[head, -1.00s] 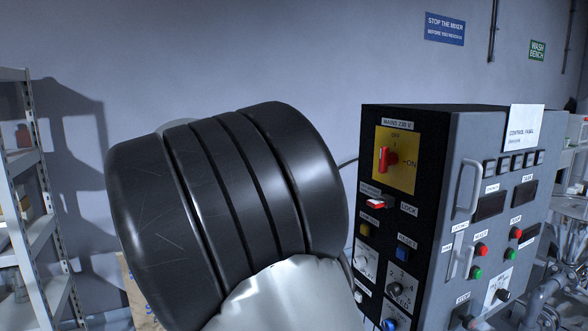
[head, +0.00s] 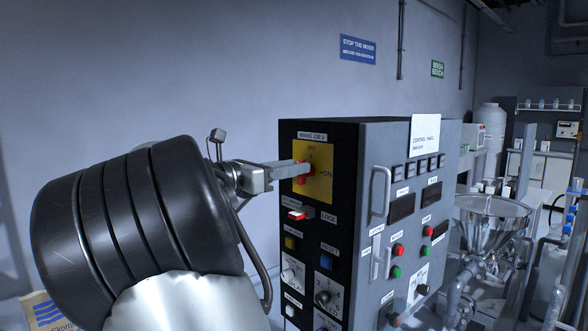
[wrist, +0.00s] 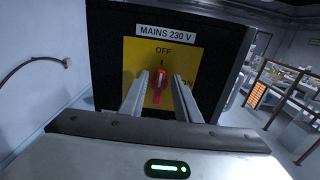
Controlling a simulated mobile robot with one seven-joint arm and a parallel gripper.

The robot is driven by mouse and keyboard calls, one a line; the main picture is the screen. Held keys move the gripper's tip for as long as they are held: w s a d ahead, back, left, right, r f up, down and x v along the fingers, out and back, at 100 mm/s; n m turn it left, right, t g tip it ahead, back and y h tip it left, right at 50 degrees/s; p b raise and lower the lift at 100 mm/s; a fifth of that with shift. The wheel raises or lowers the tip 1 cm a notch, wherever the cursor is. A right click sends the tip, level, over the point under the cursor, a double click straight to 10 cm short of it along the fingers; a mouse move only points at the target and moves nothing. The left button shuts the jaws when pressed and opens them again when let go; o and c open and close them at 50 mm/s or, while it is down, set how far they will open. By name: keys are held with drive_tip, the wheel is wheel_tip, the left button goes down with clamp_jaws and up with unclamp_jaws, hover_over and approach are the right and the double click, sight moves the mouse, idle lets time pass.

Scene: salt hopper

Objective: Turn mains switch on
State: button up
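The mains switch is a red handle (wrist: 158,84) on a yellow plate (wrist: 188,58) marked OFF at the top and ON at the right. In the wrist view the handle stands upright, in line with OFF. My gripper (wrist: 159,76) is open, with one finger on each side of the handle and a visible gap to each. In the head view my gripper (head: 298,170) reaches the plate from the left and its fingers partly hide the red handle (head: 313,170). How deep the fingertips sit around the handle is hard to tell.
Below the switch are a red LOCK piece (head: 298,215), coloured buttons and dials on the black panel side. The grey control panel front (head: 375,250) has a protruding handle (head: 379,192). A steel hopper (head: 490,220) stands to the right. A cable (wrist: 32,62) runs along the wall.

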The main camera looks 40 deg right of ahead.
drive_tip(key=shift+d, duration=0.5)
clamp_jaws()
